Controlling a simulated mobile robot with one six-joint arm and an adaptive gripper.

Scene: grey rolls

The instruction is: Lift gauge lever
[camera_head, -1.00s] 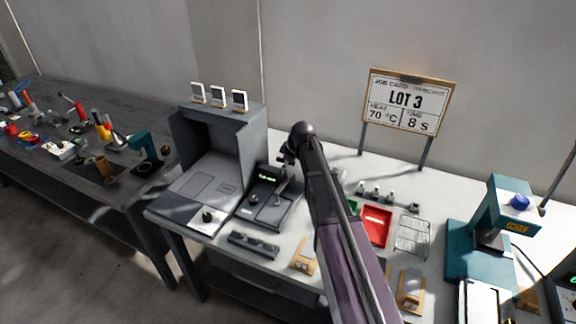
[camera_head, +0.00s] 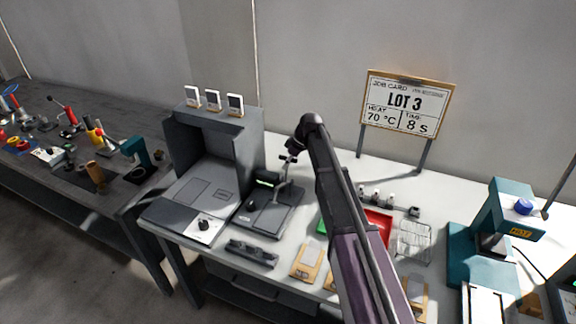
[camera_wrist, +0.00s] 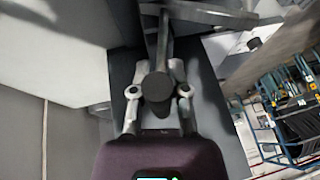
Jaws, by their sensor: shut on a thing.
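The gauge (camera_head: 268,214) is a dark, flat-based device with a small lit display, standing on the white bench right of the grey booth. Its thin grey lever (camera_head: 281,190) rises from the base towards my gripper (camera_head: 288,160), which is at the lever's upper end. In the wrist view my gripper (camera_wrist: 157,92) has its two fingers on either side of a dark round knob (camera_wrist: 157,86), and is shut on the lever. The exact finger contact is small and partly hidden in the head view.
The grey booth (camera_head: 212,150) stands close on the left, with several small cards on top. Green and red trays (camera_head: 378,226), a wire rack (camera_head: 414,243) and a teal press (camera_head: 480,255) are to the right. The job card (camera_head: 405,103) stands behind. My arm hides part of the bench.

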